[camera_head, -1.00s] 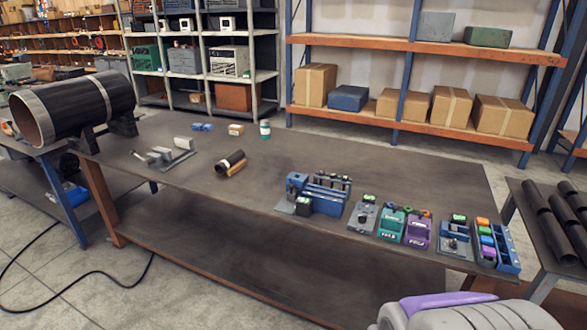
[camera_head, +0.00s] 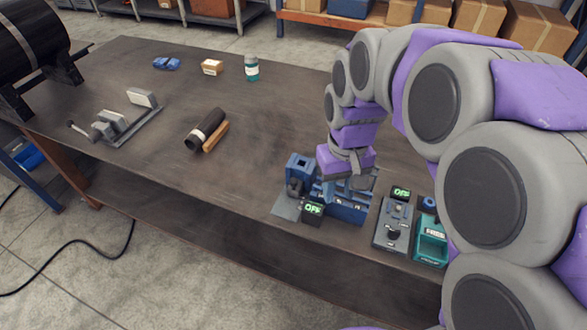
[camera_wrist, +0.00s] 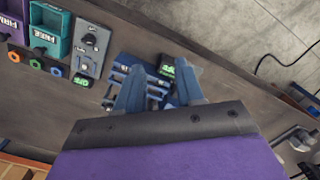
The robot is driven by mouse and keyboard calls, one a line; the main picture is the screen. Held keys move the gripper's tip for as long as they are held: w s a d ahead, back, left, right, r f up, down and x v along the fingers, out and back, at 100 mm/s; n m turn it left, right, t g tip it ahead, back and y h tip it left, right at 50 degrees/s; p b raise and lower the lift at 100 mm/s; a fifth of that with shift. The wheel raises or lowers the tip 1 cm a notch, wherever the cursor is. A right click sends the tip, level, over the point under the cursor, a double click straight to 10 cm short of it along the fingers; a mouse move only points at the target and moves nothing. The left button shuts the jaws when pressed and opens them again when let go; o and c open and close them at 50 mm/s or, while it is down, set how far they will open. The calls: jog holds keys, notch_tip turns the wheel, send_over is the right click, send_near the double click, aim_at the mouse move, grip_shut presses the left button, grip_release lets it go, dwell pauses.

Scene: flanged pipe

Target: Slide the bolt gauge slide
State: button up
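The blue bolt gauge (camera_head: 347,212) stands near the table's front edge, with a blue upright block (camera_head: 300,168) at its left and a dark box with a green OFF display (camera_head: 313,209) in front. My gripper (camera_head: 343,185) is over the gauge and hides much of its top in the head view. In the wrist view, my gripper (camera_wrist: 158,92) shows two blue-grey fingers spread apart, with nothing held between them. The gauge (camera_wrist: 152,66) lies beyond and between the fingertips there. I cannot tell which part is the slide, nor whether the fingers touch it.
A grey switch box (camera_head: 394,222) and a teal bin (camera_head: 432,243) stand right of the gauge. A dark cylinder (camera_head: 207,130), a grey clamp fixture (camera_head: 125,120), a small box (camera_head: 212,67) and a bottle (camera_head: 252,67) lie farther left and back.

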jog(key=w+a+n+p, duration=0.15)
jog(key=w+a, duration=0.35)
jog(key=w, duration=0.5)
jog(key=t+p, duration=0.1)
jog(key=p, duration=0.1)
send_near(293, 179)
notch_tip(293, 179, down, 9)
jog(key=b, duration=0.3)
jog(key=shift+f, duration=0.1)
jog(key=shift+c, duration=0.4)
grip_shut()
